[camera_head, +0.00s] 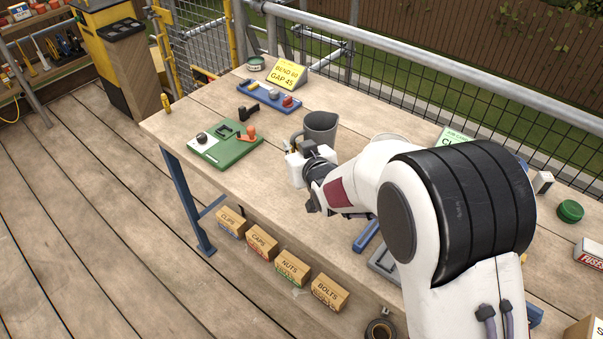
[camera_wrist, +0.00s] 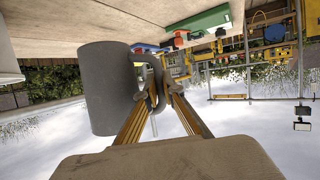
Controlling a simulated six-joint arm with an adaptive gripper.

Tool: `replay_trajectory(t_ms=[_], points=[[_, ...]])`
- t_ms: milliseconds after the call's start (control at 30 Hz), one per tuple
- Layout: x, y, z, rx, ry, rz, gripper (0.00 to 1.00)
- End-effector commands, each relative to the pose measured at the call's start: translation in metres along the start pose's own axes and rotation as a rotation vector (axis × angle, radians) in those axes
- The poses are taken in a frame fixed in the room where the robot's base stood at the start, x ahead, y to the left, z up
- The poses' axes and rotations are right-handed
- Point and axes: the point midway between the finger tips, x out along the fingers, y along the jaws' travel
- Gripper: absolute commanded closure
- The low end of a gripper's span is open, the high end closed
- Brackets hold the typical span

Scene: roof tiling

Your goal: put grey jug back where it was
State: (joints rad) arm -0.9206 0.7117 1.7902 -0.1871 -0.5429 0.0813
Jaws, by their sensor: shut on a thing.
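The grey jug (camera_head: 320,127) is at the middle of the wooden table, upright, just beyond my gripper (camera_head: 290,147) in the head view. In the wrist view the jug (camera_wrist: 105,90) fills the left side, its handle toward the fingers. My gripper (camera_wrist: 158,97) is shut on the jug's handle (camera_wrist: 153,80). The wrist picture is upside down, with the tabletop along the top. The jug's base is close to the tabletop; I cannot tell whether it touches.
A green board (camera_head: 226,150) with small parts lies left of the jug. A blue tray (camera_head: 269,96) and a yellow sign (camera_head: 287,73) stand behind. A black item (camera_head: 249,112) lies between. Bare table (camera_head: 185,119) shows at the left edge. My arm hides much of the right side.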

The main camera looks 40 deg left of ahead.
Motion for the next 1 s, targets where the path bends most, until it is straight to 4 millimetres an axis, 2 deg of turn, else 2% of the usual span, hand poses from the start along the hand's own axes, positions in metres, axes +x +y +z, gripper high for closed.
replay_trajectory(t_ms=[333,833,1000], points=[[0.016,-0.001,0.040,0.000,-0.003,0.000,1.00],[0.019,-0.002,0.047,0.000,0.000,0.000,1.00],[0.023,-0.002,0.056,0.001,-0.003,0.000,1.00]])
